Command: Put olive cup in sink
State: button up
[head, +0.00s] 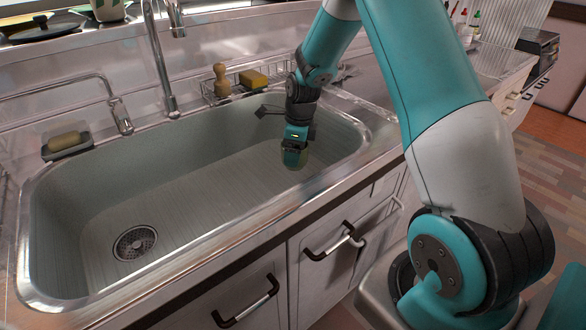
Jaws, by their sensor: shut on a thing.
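The sink (90,190) is a wide grey-green basin with a metal rim and a round drain at its left front. My gripper (295,147) points down inside the outline of the basin, toward its right end. It is shut on the olive cup (294,160), a small dark green shape just under the fingers. The gripper hides most of the cup. I cannot tell whether the cup touches the basin floor or hangs above it.
A faucet (163,75) rises behind the sink. A wire rack with a wooden brush (221,82) and a yellow sponge (253,79) is on the back edge, left of my wrist. A soap dish (67,145) sits at the left rim. The left and middle basin floor is clear.

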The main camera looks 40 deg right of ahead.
jog(key=shift+f+b, duration=0.35)
jog(key=shift+f, duration=2.2)
jog(key=shift+f, duration=0.1)
jog(key=o, duration=1)
